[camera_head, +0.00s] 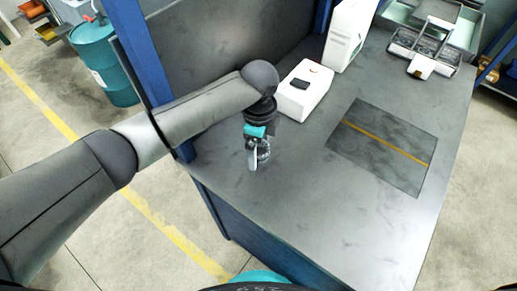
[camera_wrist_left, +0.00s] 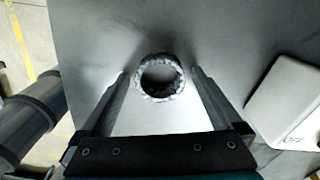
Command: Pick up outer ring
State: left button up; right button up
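The outer ring (camera_wrist_left: 160,78) is a grey metal ring with a notched rim, lying on the grey worktop in the left wrist view. My left gripper (camera_wrist_left: 160,76) is open, with one finger on each side of the ring and a visible gap on both sides. In the head view my left gripper (camera_head: 258,158) points down at the left part of the table, and the ring is hard to tell apart from the fingers there. The height of the fingertips above the table is unclear. My right gripper is not in view.
A white box (camera_head: 304,98) with a dark top piece stands just behind and right of my left gripper. Grey trays (camera_head: 432,48) stand at the back right. The front of the table (camera_head: 330,225) is clear.

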pick_arm(q)
jog(key=c, duration=1.4)
jog(key=shift+c, duration=0.5)
jog(key=shift+r, duration=0.15)
